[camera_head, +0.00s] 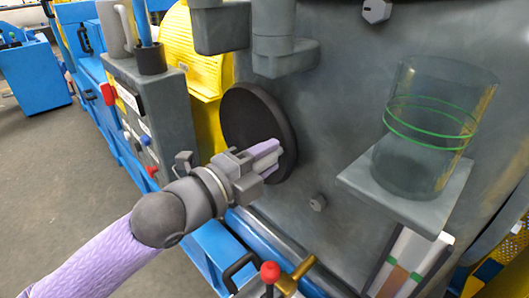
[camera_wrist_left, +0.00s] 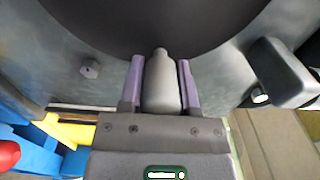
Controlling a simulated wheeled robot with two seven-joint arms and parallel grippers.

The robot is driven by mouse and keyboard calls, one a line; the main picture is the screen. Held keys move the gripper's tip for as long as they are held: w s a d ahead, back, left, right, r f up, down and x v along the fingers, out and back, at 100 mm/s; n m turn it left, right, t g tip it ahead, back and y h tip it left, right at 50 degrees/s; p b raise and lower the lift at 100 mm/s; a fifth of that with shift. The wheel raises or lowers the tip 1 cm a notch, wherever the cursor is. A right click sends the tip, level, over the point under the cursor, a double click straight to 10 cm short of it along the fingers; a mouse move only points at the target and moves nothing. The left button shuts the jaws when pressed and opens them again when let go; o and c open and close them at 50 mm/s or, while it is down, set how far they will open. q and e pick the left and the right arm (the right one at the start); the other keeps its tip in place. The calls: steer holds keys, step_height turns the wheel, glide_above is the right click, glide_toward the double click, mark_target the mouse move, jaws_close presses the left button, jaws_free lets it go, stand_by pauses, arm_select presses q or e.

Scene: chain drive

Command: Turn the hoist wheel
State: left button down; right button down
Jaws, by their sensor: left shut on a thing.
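The hoist wheel appears to be the black disc (camera_head: 245,112) on the front of the grey machine in the head view. Its dark face (camera_wrist_left: 160,18) fills the top middle of the left wrist view. A grey rounded handle (camera_wrist_left: 163,85) stands out towards me from the wheel's lower part. My left gripper (camera_head: 267,157) is at the lower right part of the wheel, its purple fingers (camera_wrist_left: 160,64) on both sides of the handle and shut on it. The fingers and palm hide part of the handle. My right gripper is not in view.
A grey control box (camera_head: 158,115) with buttons stands left of the wheel. Grey brackets (camera_head: 283,50) jut out above it. A glass cylinder (camera_head: 425,135) sits on a shelf at the right. A red-knobbed lever (camera_head: 270,272) is below. Open floor (camera_head: 50,170) lies at the left.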

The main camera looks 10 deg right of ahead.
arm_select(q)
steer(key=shift+f, duration=0.15)
stand_by(0.3)
steer(key=c, duration=0.7)
jaws_free()
steer(key=o, duration=0.4)
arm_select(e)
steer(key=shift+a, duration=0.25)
arm_select(q)
steer(key=shift+s+a+p, duration=0.2)
steer(key=shift+a+p, duration=0.1)
steer(key=shift+a, duration=0.05)
steer(key=p+v, duration=0.3)
steer(key=v, duration=0.6)
steer(key=shift+p, duration=0.4)
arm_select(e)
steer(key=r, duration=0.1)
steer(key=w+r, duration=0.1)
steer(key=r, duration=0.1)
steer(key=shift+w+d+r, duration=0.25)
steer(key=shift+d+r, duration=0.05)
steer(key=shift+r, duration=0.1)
